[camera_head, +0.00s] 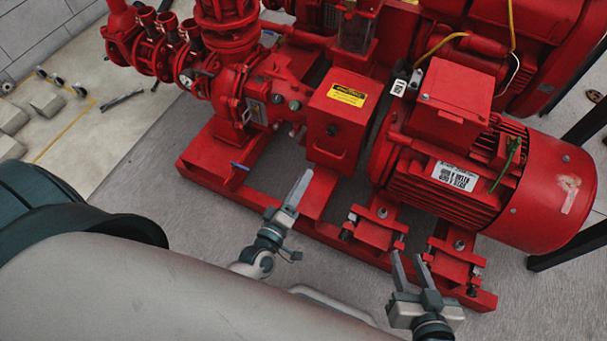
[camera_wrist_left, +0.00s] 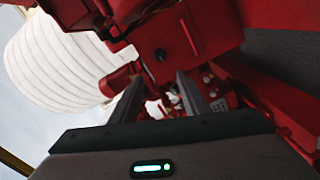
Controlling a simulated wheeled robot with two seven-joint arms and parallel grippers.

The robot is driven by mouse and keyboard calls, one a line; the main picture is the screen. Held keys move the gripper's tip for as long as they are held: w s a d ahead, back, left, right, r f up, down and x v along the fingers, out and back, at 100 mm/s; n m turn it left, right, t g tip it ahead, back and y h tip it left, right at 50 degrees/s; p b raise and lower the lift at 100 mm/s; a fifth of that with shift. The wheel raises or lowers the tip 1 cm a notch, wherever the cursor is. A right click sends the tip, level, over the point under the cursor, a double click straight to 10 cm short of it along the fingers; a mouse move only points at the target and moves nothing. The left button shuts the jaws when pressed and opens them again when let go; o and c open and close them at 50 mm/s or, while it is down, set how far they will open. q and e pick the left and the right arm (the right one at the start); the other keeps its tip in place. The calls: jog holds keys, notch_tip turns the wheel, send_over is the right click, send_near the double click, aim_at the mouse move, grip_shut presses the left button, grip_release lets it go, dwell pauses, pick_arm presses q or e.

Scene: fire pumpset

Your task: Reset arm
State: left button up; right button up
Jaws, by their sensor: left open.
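The red fire pumpset (camera_head: 335,125) fills the upper and right part of the head view, with its ribbed motor (camera_head: 475,180) at the right. My left gripper (camera_head: 304,178) is in front of the pumpset's base rail; its fingers overlap from this angle. In the left wrist view, its two fingers (camera_wrist_left: 160,85) stand apart with nothing held between them, and red pump parts lie beyond. My right gripper (camera_head: 408,262) is near the front right of the base, below the motor. Its two fingers are apart and nothing shows between them.
The red base frame (camera_head: 215,180) runs along the front of the pumpset, close to both grippers. Grey floor (camera_head: 180,210) is clear to its left. Several grey blocks (camera_head: 47,104) lie at the far left. A white ribbed object (camera_wrist_left: 55,70) shows in the left wrist view.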

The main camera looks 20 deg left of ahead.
pick_arm(q)
jog(key=s+d+r+m+g+h, duration=0.45)
jog(key=s+d+r+m, duration=0.2)
jog(key=d+m, duration=0.4)
jog(key=s+a+r+m+g, duration=0.2)
jog(key=s+m+g, duration=0.1)
jog(key=s+m, duration=0.3)
jog(key=s+a+f+g+y+p, duration=0.2)
jog(key=s+a+f+p, duration=0.1)
jog(key=f+p, duration=0.6)
jog(key=s+a+f+n+g+y+p, duration=0.1)
jog(key=s+a+f+g+y+p, duration=0.1)
jog(key=f+p, duration=0.8)
notch_tip(320, 180, down, 2)
jog(key=s+a+g, duration=0.1)
jog(key=s+a, duration=0.1)
jog(key=shift+s+a, duration=0.25)
jog(key=shift+a, duration=0.15)
pick_arm(e)
jog(key=s+d+f+g+h, duration=0.1)
jog(key=s+d+f+g, duration=0.1)
jog(key=f, duration=0.8)
jog(key=s+d+f+g+h, duration=0.2)
jog(key=s+d+f, duration=0.3)
jog(key=f, duration=0.6)
jog(key=shift+d+f+g, duration=0.15)
jog(key=shift+d+g, duration=0.4)
jog(key=shift+g, duration=0.15)
